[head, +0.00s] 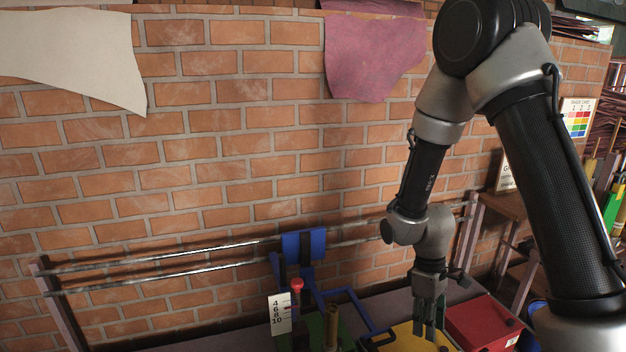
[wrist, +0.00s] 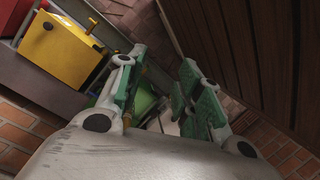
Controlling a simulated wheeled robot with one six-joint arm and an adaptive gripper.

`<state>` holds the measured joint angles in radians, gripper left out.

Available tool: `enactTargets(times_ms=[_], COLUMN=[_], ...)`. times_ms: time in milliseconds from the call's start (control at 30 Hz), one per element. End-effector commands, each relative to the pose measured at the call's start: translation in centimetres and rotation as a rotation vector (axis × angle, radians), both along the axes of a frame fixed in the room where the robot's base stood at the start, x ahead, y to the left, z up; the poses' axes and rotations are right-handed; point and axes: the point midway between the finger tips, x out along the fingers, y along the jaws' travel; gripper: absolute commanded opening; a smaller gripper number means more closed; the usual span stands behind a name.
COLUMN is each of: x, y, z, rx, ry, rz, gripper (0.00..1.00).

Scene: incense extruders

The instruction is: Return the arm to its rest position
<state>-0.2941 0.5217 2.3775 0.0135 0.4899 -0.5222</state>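My gripper (head: 425,322) hangs at the end of my arm, pointing down, in the lower right of the head view. Its fingers overlap the yellow box there; I cannot tell the height between them. In the wrist view my gripper (wrist: 160,88) has its two green-padded fingers spread apart. I see nothing clamped between them. A green shape (wrist: 143,103) and a pale patch show through the gap, and I cannot tell what they are.
A yellow box (head: 395,341) and a red box (head: 482,322) stand near my gripper. Left of them are a blue frame (head: 304,246), a red-topped post (head: 297,285) and a number card (head: 280,314). A brick wall (head: 230,150) with metal rails (head: 160,262) stands behind.

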Motion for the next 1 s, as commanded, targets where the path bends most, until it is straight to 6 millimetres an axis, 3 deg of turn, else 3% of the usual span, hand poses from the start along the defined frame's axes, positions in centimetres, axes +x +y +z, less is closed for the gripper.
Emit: enactTargets(times_ms=[33,200,500,800,1000], x=[-0.3,-2.5,-8.0,-11.4,-12.2], y=[-0.5,-2.6,-6.3,-8.7,-9.4], z=[2.4,10.3,21.6,28.8,30.8], rx=[-0.011,-0.055,-0.034,0.087,0.120], ry=[-0.012,-0.048,-0.211,-0.505,-0.603], rz=[-0.070,-0.336,-0.661,-0.769,-0.799], gripper=[0.35,0.35,0.35,0.35,0.35])
